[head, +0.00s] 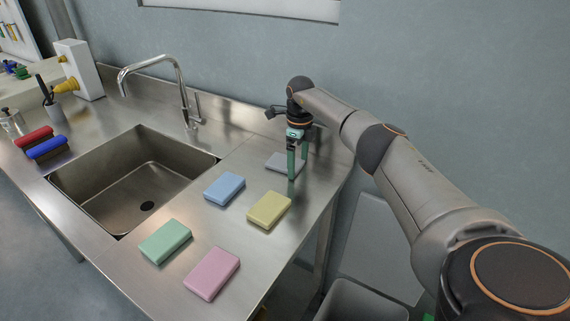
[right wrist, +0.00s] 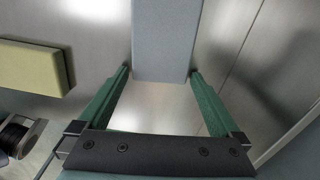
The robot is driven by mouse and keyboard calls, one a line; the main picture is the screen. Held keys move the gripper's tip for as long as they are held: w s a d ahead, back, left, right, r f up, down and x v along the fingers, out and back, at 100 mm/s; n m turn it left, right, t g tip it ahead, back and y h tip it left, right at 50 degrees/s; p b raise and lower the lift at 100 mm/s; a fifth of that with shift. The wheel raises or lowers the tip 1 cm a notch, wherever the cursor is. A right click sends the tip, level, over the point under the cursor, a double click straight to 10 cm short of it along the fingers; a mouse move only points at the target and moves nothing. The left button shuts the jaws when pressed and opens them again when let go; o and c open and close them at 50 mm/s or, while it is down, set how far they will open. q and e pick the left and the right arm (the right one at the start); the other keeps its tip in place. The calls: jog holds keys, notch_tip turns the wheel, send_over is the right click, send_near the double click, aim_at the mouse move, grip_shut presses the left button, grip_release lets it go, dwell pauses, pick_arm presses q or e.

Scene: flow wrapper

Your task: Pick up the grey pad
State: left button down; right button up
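The grey pad (head: 279,161) lies flat on the steel counter near the wall, at the far right end; my right gripper partly hides it in the head view. In the right wrist view the grey pad (right wrist: 166,38) runs in from the top edge. My right gripper (head: 298,170) points down at the pad with its green fingers apart. In the right wrist view the fingertips of the right gripper (right wrist: 160,75) are at either side of the pad's near end, with small gaps. My left gripper is not in view.
Blue (head: 225,189), yellow (head: 269,210), green (head: 165,241) and pink (head: 212,273) pads lie on the counter (head: 245,250). The sink (head: 135,190) with a tap (head: 180,85) is to the left. A grey bin (head: 360,302) stands below the counter's right edge.

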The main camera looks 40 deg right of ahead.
jog(key=c, duration=1)
jog(key=shift+r, duration=0.1)
